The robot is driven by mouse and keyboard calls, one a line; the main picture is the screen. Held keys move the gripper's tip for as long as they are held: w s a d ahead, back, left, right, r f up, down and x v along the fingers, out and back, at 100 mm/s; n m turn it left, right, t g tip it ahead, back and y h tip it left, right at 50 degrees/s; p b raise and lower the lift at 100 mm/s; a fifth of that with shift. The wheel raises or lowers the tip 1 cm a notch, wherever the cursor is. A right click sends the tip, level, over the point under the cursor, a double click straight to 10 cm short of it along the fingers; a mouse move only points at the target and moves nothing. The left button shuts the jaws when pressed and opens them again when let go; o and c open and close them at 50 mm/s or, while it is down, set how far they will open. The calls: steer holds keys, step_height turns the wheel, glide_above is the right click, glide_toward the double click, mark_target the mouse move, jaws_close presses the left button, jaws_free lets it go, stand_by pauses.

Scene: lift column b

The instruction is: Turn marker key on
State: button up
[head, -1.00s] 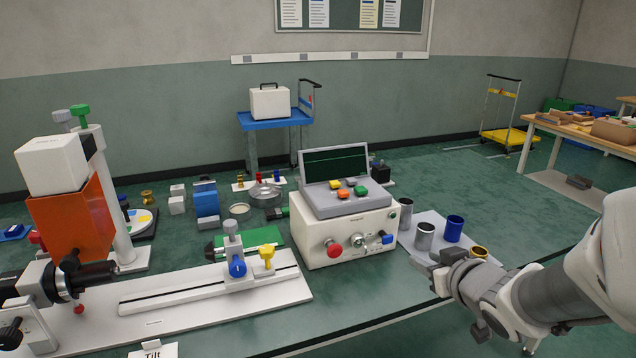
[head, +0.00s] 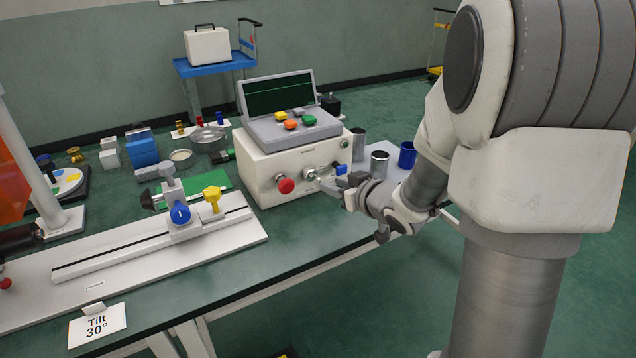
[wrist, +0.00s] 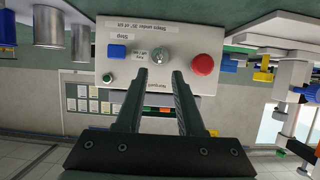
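The white control box (head: 265,175) stands on the green bench, with a tilted dark screen and colored buttons on top. Its front carries a red round button (head: 285,186) and a silver key switch (head: 311,175), partly crowded by my gripper (head: 325,183). In the upside-down wrist view the silver key (wrist: 160,54) sits between the red button (wrist: 203,65) and a blue button (wrist: 116,50). My gripper (wrist: 159,74) is open there, its two fingertips pointing at the panel on either side of the key's line. Nothing is between the fingers. Contact with the key cannot be told.
Silver cups (head: 379,165) and a blue cup (head: 407,155) stand right of the box, close to my arm. A white rail (head: 150,240) with blue and yellow knobs lies to the left. A Tilt 30° card (head: 97,325) stands at the front edge.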

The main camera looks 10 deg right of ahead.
mark_target(320, 180)
steer(key=b+x, duration=0.1)
steer(key=x, duration=0.6)
jaws_close()
